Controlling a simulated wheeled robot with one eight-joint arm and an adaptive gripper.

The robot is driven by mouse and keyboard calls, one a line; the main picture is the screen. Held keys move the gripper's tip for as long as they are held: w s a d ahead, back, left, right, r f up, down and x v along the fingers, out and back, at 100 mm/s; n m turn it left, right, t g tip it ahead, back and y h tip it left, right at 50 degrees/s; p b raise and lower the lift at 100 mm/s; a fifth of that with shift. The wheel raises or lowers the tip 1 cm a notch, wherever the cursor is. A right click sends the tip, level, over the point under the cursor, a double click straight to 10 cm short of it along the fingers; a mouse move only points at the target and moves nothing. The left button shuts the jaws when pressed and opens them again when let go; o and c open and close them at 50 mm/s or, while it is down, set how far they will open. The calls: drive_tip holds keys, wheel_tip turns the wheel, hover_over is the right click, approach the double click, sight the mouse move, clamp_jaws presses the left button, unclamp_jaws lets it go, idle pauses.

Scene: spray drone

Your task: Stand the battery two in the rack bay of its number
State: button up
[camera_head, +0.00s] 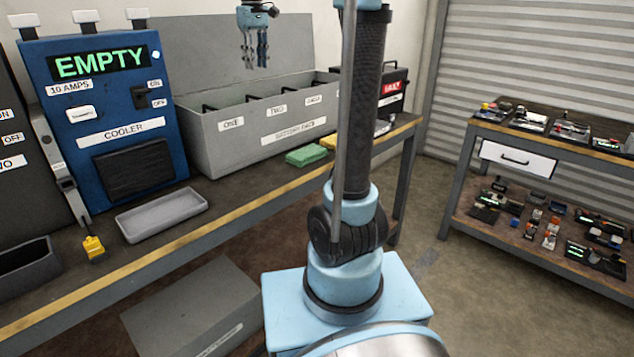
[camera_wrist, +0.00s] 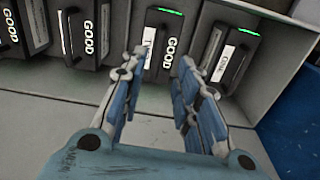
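The grey battery rack (camera_head: 208,152) stands on the bench with its front labelled ONE, TWO and a third bay partly readable. Black handles show in its bays. In the wrist view, dark batteries marked GOOD stand in a row in the rack. One battery (camera_wrist: 160,72) lies in line with the gap between my fingertips, with a green strip and a small number label I cannot read surely. Another battery (camera_wrist: 237,68) stands to its right. My gripper (camera_wrist: 159,68) is open and empty. In the head view my gripper (camera_head: 255,58) hangs above the rack, fingers down.
A blue cooler unit (camera_head: 105,120) showing EMPTY stands left of the rack. A grey tray (camera_head: 160,215), a yellow plug (camera_head: 94,247) and a green sponge (camera_head: 306,155) lie in front. A black case (camera_head: 392,92) stands right. Shelves (camera_head: 470,185) of parts stand far right.

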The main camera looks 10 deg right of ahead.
drive_tip(key=s+d+f+m+t, duration=0.1)
drive_tip(key=s+d+f+m, duration=0.1)
drive_tip(key=s+d+f, duration=0.45)
drive_tip(key=s+d+f+m, duration=0.1)
drive_tip(key=s+d+f, duration=0.3)
drive_tip(key=s+f, duration=0.55)
drive_tip(key=s+d+f+m+t, duration=0.1)
drive_tip(key=s+d+f+m, duration=0.2)
drive_tip(key=s+f, duration=1.4)
drive_tip(key=shift+s+d+f, duration=0.15)
drive_tip(key=shift+d+f, duration=0.05)
drive_tip(key=shift+d, duration=0.4)
drive_tip(key=shift+w+f, duration=0.2)
drive_tip(key=shift+w, duration=0.2)
